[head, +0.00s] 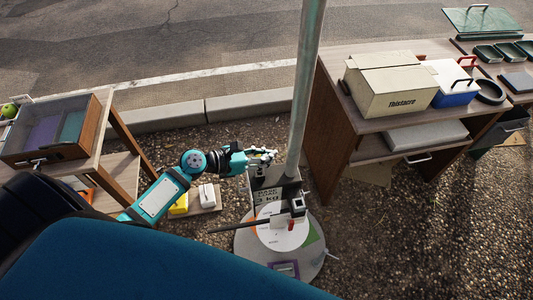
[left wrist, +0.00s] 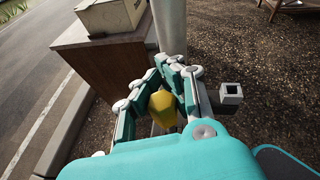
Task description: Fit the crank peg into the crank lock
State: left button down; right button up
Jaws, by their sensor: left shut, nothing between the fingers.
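My left gripper (head: 272,156) is shut and empty, just left of the grey pole (head: 304,85), above the base with the "3 kg" sign. In the left wrist view its fingers (left wrist: 166,72) close together in front of the pole (left wrist: 170,25). A pale square-ended socket, which looks like the crank lock (left wrist: 230,92), stands to the right of the fingers. In the head view a small block (head: 297,204) with a square opening sits at the pole's base, beside a dark bar (head: 240,226). I cannot tell which part is the crank peg. My right gripper is out of view.
A wooden table at right holds a cardboard box (head: 390,90) and a blue-white cooler (head: 452,84). A wooden shelf with a drawer (head: 92,128) stands at left. The round base (head: 313,262) rests on gravel. Open gravel lies right of the base.

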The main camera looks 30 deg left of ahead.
pick_arm(q)
jog(key=shift+f+b, duration=1.1)
jog(key=shift+f, duration=0.6)
jog(key=c, duration=1.5)
grip_release()
jog(key=shift+o, duration=0.5)
jog(key=v, duration=1.2)
